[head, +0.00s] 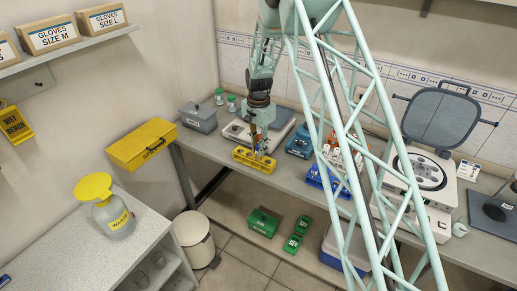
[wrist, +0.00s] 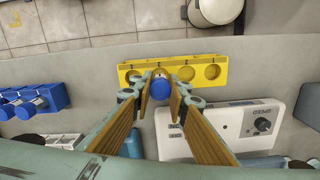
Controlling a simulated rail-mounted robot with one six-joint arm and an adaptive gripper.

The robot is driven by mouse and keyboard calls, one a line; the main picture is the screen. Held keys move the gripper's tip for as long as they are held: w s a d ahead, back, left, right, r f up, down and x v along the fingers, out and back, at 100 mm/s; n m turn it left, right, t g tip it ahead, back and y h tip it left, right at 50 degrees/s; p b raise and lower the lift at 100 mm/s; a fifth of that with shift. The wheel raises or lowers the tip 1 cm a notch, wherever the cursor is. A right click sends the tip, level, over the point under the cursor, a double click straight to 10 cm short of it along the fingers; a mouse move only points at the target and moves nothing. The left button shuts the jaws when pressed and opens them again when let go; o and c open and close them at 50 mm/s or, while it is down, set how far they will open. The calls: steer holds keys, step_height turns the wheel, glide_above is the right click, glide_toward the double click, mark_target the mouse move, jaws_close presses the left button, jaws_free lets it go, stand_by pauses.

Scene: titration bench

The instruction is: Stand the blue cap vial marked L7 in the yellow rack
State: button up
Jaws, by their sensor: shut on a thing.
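My gripper (wrist: 163,90) is shut on a blue cap vial (wrist: 160,88), its cap lying between the two fingertips in the wrist view. The marking on the vial cannot be read. The yellow rack (wrist: 222,62) lies under and just beyond the fingertips, with round holes along its top; the holes to the right look empty. The vial overlaps the rack's front edge in the wrist view, and I cannot tell whether it is in a hole or above it. In the head view my gripper (head: 261,148) is over the yellow rack (head: 243,158) near the bench's front edge.
A blue rack with blue cap vials (wrist: 32,103) is at the left of the wrist view. In the head view a grey box (head: 198,117) stands left of the rack and a blue box (head: 299,142) stands right of it.

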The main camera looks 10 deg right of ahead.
steer(key=shift+f+b, duration=0.35)
steer(key=shift+f, duration=0.25)
stand_by(0.3)
steer(key=o, duration=0.9)
steer(key=shift+r, duration=0.15)
steer(key=shift+r+p, duration=0.95)
steer(key=shift+r, duration=2.4)
